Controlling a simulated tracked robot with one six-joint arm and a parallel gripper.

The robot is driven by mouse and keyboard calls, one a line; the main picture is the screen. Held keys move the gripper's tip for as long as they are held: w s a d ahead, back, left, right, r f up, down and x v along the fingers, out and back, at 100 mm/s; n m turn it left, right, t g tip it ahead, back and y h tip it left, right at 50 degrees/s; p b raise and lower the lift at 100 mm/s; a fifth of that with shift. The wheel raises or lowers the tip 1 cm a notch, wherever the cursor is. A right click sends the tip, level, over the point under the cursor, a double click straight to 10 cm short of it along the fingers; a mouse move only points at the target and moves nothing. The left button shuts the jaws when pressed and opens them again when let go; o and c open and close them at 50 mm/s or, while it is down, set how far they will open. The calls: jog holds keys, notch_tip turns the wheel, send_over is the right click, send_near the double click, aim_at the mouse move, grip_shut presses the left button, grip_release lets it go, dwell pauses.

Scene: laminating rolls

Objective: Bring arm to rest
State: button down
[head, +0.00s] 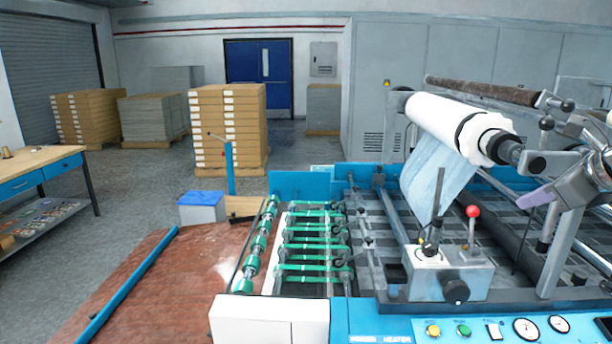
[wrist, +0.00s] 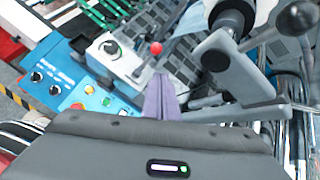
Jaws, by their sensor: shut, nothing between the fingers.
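My gripper (head: 538,195) is at the right edge of the head view, above the right part of the blue laminating machine (head: 300,187). Its purple fingers are together with nothing between them, and they also show in the wrist view (wrist: 161,98). The rest of my arm is mostly out of the picture. In the head view the fingers point left, below the right end of the white film roll (head: 450,122). In the wrist view they appear beside a lever with a red knob (wrist: 156,48); whether they touch anything there I cannot tell.
A dark roller (head: 485,91) and metal brackets stand close around my gripper. A grey control box (head: 447,277) with the red-knobbed lever is to its left. Stacked boxes (head: 228,130), a wooden workbench (head: 35,166) and open floor lie further left.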

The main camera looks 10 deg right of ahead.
jog(key=s+a+f+n+g, duration=0.2)
jog(key=s+a+f+n, duration=0.2)
jog(key=a+f+n, duration=0.3)
jog(key=s+a+f+n+g, duration=0.25)
jog(key=a+f+n, duration=0.25)
jog(key=f+n, duration=0.35)
jog(key=s+a+f+n, duration=0.2)
jog(key=s+a+n, duration=0.2)
jog(key=a, duration=0.3)
jog(key=s+a+f+n, duration=0.2)
jog(key=s+a+n, duration=0.1)
jog(key=a+n, duration=0.3)
jog(key=s+a+f+n, duration=0.3)
jog(key=s+a+n, duration=0.1)
jog(key=a, duration=0.5)
jog(key=shift+s+a+n, duration=0.2)
jog(key=shift+s+n, duration=0.15)
jog(key=shift+n, duration=0.4)
jog(key=c, duration=2.5)
grip_release()
jog(key=shift+c, duration=0.2)
